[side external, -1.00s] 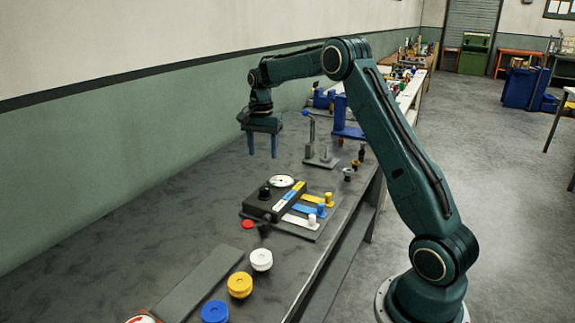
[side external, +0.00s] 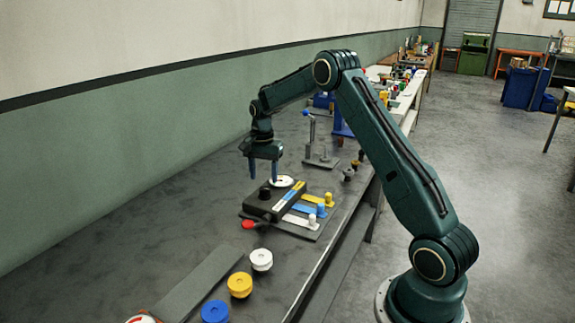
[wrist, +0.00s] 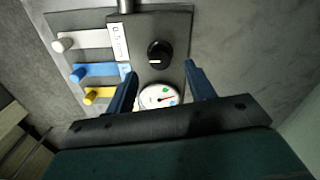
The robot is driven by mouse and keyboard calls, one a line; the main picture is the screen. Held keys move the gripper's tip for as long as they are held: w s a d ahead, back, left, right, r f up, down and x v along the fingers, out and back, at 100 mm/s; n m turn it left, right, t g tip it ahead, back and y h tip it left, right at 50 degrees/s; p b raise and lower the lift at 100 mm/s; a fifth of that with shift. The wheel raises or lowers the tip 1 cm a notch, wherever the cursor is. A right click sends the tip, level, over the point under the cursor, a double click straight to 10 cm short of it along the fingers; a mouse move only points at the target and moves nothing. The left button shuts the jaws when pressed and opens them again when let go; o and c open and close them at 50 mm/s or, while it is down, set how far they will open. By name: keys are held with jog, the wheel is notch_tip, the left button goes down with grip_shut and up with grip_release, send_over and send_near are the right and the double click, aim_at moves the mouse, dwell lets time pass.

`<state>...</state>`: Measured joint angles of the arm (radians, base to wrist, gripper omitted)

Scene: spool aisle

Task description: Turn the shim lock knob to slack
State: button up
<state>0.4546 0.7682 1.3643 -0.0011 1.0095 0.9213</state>
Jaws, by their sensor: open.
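The black knob (side external: 264,192) stands on top of the dark box (side external: 262,208); it is the likely shim lock knob, though its label is too small to read. In the wrist view the knob (wrist: 159,54) is round with a light pointer mark, ahead of and between my fingers. My gripper (side external: 263,176) is open and empty, just above and behind the knob, over the white dial (side external: 282,181). In the wrist view my gripper (wrist: 161,76) has a finger on each side, and the dial (wrist: 160,97) with a red needle shows between them.
White, blue (side external: 307,209) and yellow (side external: 312,199) tabs with pegs lie beside the box. A red piece (side external: 247,224) sits near its front. White, yellow (side external: 239,285) and blue (side external: 214,312) spools line the table. A stand with a lever (side external: 322,158) is behind.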

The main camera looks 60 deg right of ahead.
aim_at(264, 189)
jog(key=shift+f, duration=2.85)
jog(key=c, duration=1)
